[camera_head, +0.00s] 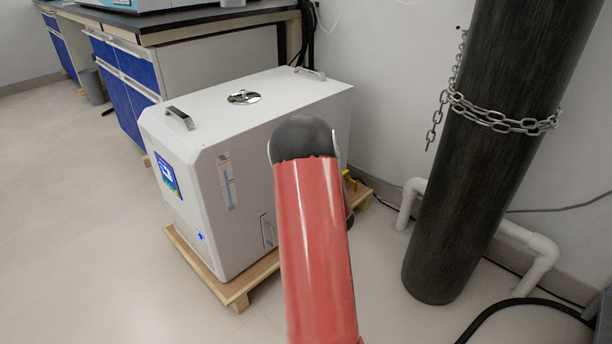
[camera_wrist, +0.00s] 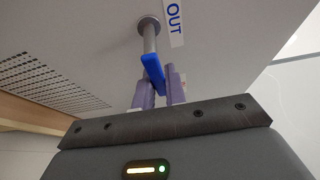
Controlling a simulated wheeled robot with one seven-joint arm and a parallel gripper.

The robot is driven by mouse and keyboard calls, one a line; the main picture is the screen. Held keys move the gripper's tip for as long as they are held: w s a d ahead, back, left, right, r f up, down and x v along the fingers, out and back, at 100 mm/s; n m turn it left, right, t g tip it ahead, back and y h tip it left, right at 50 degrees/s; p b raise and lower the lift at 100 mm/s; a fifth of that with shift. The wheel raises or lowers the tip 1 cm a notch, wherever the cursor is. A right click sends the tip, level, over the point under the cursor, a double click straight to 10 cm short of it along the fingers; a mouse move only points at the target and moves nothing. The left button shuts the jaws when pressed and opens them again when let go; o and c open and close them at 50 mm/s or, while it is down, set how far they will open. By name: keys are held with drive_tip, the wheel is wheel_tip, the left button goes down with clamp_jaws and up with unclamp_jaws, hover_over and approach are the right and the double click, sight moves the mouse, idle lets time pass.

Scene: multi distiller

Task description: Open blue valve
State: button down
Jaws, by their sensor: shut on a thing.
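In the wrist view, the blue valve (camera_wrist: 152,65) is a flat blue lever on a metal pipe stub that comes out of a white panel, next to a label reading "OUT" (camera_wrist: 174,20). My gripper (camera_wrist: 160,86) has its two purple fingers shut on the lever, one on each side of its end. In the head view, my red arm hides the gripper and the blue valve. The white machine (camera_head: 240,150) stands on a wooden pallet (camera_head: 236,293), and a small yellow part (camera_head: 348,181) shows at its right side.
A dark gas cylinder (camera_head: 480,160) with a chain (camera_head: 500,120) stands at the right. White pipes (camera_head: 530,240) run along the wall, and a black hose (camera_head: 520,306) lies on the floor. A lab bench (camera_head: 150,28) is behind the machine. Floor at the left is clear.

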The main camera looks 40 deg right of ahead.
idle(0.3)
drive_tip(key=c, duration=1.4)
unclamp_jaws()
drive_tip(key=shift+c, duration=0.2)
drive_tip(key=v, duration=0.7)
drive_tip(key=shift+s+a, duration=0.15)
drive_tip(key=shift+s, duration=0.2)
drive_tip(key=shift+a+n, duration=0.1)
drive_tip(key=shift+n, duration=0.2)
